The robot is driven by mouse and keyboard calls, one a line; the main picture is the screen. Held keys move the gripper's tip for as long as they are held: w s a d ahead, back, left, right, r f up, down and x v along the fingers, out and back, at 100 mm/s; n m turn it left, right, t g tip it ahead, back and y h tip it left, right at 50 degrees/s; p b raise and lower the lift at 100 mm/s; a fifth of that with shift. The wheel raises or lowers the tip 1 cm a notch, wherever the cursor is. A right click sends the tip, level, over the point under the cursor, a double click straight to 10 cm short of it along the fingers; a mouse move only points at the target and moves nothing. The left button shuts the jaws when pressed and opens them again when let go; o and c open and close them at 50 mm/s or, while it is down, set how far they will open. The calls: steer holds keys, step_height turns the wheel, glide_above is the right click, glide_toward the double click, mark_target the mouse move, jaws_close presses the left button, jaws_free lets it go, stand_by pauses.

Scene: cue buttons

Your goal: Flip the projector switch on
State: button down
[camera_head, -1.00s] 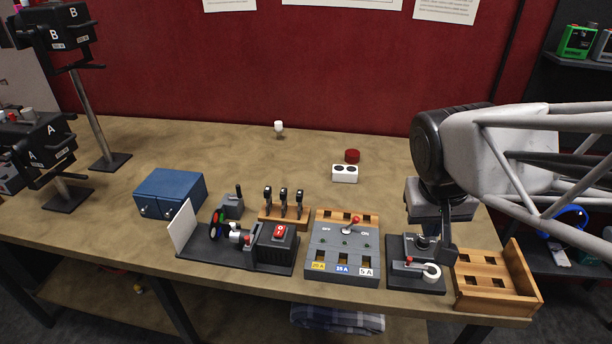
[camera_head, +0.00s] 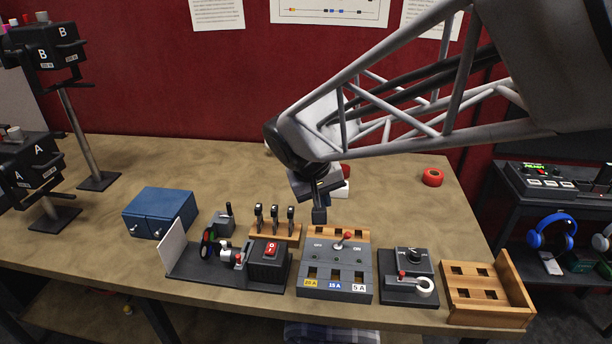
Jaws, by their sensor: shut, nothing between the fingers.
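The projector unit (camera_head: 215,268) is a black base on the table with a white screen (camera_head: 173,243), a wheel of coloured discs (camera_head: 208,241) and a dark box carrying a red rocker switch (camera_head: 271,249). I cannot tell which way the rocker is set. To its right is a grey panel (camera_head: 322,270) with a red-knobbed lever (camera_head: 343,239) between OFF and ON marks, leaning toward ON. My gripper (camera_head: 319,218) is shut and empty, pointing down above the back part of this panel, right of the rocker.
Three black levers (camera_head: 275,214) on a wooden block stand behind the projector. A black dial box (camera_head: 408,278) and a wooden rack (camera_head: 487,290) are at right. A blue box (camera_head: 160,212) is at left. A red roll (camera_head: 433,177) lies behind; table around it is clear.

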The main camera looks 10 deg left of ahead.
steer(key=n+t, duration=0.1)
steer(key=n, duration=0.1)
glide_above(269, 247)
steer(key=w, duration=0.3)
step_height(269, 247, down, 3)
steer(key=shift+w, duration=0.1)
steer(key=shift+f, duration=0.1)
steer(key=shift+s+f, duration=0.55)
steer(key=shift+f, duration=0.8)
steer(key=shift+s+f, duration=0.55)
steer(key=shift+f, duration=0.75)
steer(key=shift+s+f, duration=0.55)
steer(key=shift+f, duration=0.8)
steer(key=shift+s+f, duration=0.3)
steer(key=shift+f, duration=0.4)
steer(key=shift+r, duration=0.15)
stand_by(0.3)
steer(key=shift+w+r, duration=0.3)
steer(key=shift+r, duration=0.3)
steer(key=shift+w+r, duration=0.3)
steer(key=shift+r, duration=0.45)
steer(key=shift+w+r, duration=0.35)
steer(key=shift+r, duration=0.45)
steer(key=shift+w+r, duration=0.3)
steer(key=shift+r, duration=0.45)
